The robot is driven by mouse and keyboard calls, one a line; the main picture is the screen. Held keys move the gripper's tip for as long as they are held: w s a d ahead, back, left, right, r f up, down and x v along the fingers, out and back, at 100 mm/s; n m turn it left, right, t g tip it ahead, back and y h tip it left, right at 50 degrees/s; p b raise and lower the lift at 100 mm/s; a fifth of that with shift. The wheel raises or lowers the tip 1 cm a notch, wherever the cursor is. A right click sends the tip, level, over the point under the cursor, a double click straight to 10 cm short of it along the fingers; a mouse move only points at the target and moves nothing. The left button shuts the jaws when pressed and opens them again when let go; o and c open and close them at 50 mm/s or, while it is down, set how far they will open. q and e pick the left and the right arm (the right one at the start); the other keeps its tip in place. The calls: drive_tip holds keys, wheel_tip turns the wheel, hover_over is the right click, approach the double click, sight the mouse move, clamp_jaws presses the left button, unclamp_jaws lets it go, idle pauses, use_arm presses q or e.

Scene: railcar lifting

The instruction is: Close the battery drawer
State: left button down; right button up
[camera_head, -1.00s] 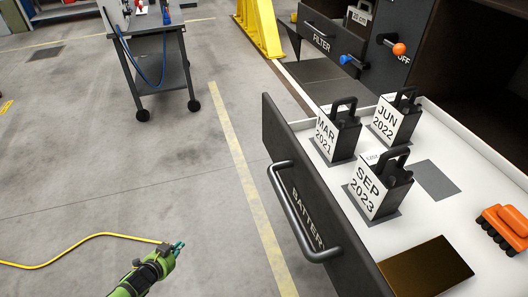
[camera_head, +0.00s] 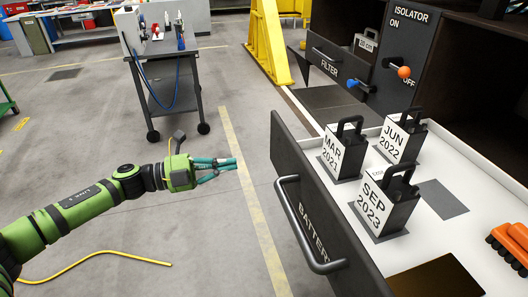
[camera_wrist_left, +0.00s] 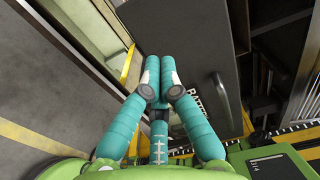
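The battery drawer (camera_head: 285,150) is pulled out on the right of the head view, with a dark front labelled BATTERY and a long grey bar handle (camera_head: 302,228). Inside stand three black-and-white batteries, marked MAR 2021 (camera_head: 331,152), JUN 2022 (camera_head: 394,140) and SEP 2023 (camera_head: 372,207). My left gripper (camera_head: 236,163) is in the air to the left of the drawer front, apart from it and pointing towards it. Its teal fingers (camera_wrist_left: 160,68) are drawn together with nothing between them. The dark drawer front also shows in the left wrist view (camera_wrist_left: 185,45). My right gripper is out of view.
An orange object (camera_head: 508,247) and a brown plate (camera_head: 440,279) lie in the drawer. The filter drawer (camera_head: 325,62) and isolator panel (camera_head: 400,45) are behind. A wheeled cart (camera_head: 170,90) and yellow stand (camera_head: 266,45) stand on the open floor.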

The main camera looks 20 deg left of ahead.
sight(276, 156)
use_arm(q)
drive_tip(key=p+x, duration=0.3)
drive_tip(key=x, duration=0.5)
drive_tip(key=shift+r+p, duration=0.2)
drive_tip(key=shift+p, duration=0.1)
drive_tip(key=shift+w+d+f, duration=0.15)
drive_tip(key=shift+w+d, duration=0.2)
drive_tip(key=shift+d, duration=0.15)
